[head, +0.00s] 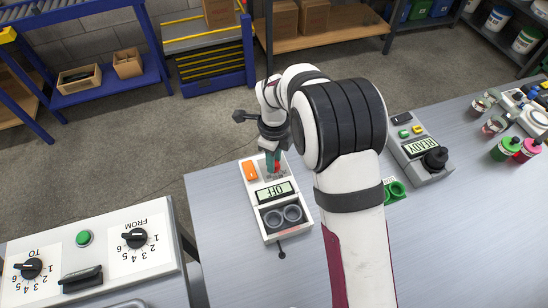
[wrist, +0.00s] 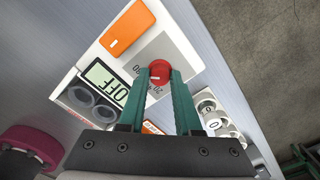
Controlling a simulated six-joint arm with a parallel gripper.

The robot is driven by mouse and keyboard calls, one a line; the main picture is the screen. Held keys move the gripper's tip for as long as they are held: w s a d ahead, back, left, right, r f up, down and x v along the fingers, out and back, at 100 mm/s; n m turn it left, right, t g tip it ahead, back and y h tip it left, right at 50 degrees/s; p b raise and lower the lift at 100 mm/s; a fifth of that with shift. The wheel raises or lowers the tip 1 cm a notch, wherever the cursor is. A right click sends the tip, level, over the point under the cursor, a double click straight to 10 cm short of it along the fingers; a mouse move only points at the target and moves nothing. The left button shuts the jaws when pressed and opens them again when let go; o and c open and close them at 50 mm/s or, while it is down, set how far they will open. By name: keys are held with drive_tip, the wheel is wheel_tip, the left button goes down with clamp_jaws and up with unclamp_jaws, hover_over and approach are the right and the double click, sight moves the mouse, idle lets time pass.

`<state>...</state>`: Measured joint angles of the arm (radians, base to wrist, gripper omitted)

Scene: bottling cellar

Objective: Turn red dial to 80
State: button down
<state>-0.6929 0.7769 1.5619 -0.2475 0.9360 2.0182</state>
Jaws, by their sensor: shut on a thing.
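A white device box (head: 289,232) with a display (head: 275,191) reading OFF stands on the table. The red dial (wrist: 160,72) is on its grey scale plate (wrist: 178,54) and shows between my fingertips in the wrist view. My gripper (head: 272,161) reaches down over the box, and its teal fingers (wrist: 159,80) are shut on the red dial. Some scale digits, such as 20, show between the fingers. The fingers hide part of the scale, and I cannot tell which value the dial points to.
The box also carries an orange button (head: 249,171) and two grey round sockets (head: 282,215). A panel with FROM and TO dials (head: 100,245) is at left. A grey READY device (head: 425,160) stands right of my arm. Paint jars (head: 528,149) are at far right.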

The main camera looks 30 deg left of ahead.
idle(0.4)
drive_tip(key=c, duration=0.6)
unclamp_jaws()
wheel_tip(320, 180, up, 16)
drive_tip(key=shift+f, duration=0.1)
